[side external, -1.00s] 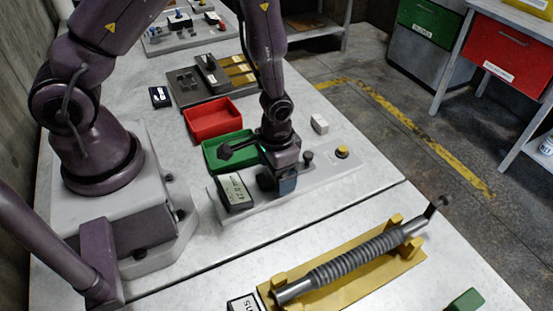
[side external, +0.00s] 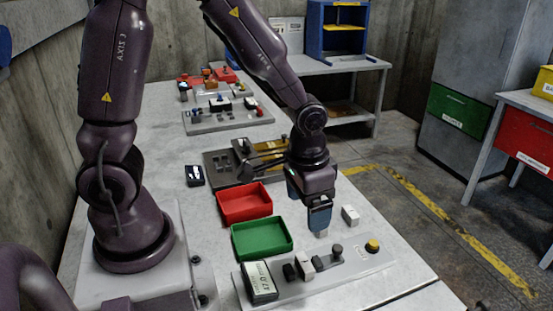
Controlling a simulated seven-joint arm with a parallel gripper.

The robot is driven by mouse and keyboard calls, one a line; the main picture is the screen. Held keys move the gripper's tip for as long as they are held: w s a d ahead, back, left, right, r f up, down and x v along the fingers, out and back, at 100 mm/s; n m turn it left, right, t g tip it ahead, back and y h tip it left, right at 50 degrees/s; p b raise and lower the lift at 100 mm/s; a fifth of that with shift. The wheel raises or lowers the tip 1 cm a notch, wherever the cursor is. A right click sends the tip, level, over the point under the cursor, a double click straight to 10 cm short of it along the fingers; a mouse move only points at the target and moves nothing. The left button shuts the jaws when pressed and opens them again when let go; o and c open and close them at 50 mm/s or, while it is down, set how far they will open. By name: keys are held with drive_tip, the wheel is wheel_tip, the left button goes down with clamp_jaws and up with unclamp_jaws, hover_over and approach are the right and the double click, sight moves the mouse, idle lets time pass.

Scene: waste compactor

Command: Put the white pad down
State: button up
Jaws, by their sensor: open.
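My gripper (side external: 320,229) has blue-grey fingers that point down, beyond the grey fixture plate (side external: 352,272) and right of the green tray. It is open. A small pale patch shows right at the fingertips; I cannot tell whether it is a pad or part of the gripper. One small white block (side external: 350,215) stands on the table just right of the gripper, apart from it. Another white piece (side external: 305,265) sits on the fixture plate beside a dark block (side external: 289,272). I cannot tell which is the white pad.
A red tray (side external: 219,212) and a green tray (side external: 236,252) lie left of the gripper. The fixture plate carries a display box (side external: 260,281), a dark knob (side external: 337,251) and a yellow button (side external: 373,246). A black box (side external: 195,176) lies farther back.

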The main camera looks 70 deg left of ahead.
drive_tip(key=s+a+r+t, duration=0.1)
drive_tip(key=s+r+t, duration=0.1)
drive_tip(key=s+r, duration=0.3)
drive_tip(key=s+a+r+t, duration=0.1)
drive_tip(key=s+r+t, duration=0.2)
drive_tip(key=r, duration=0.9)
drive_tip(key=shift+s+a+r, duration=0.25)
drive_tip(key=shift+s+a, duration=0.05)
drive_tip(key=shift+s, duration=0.55)
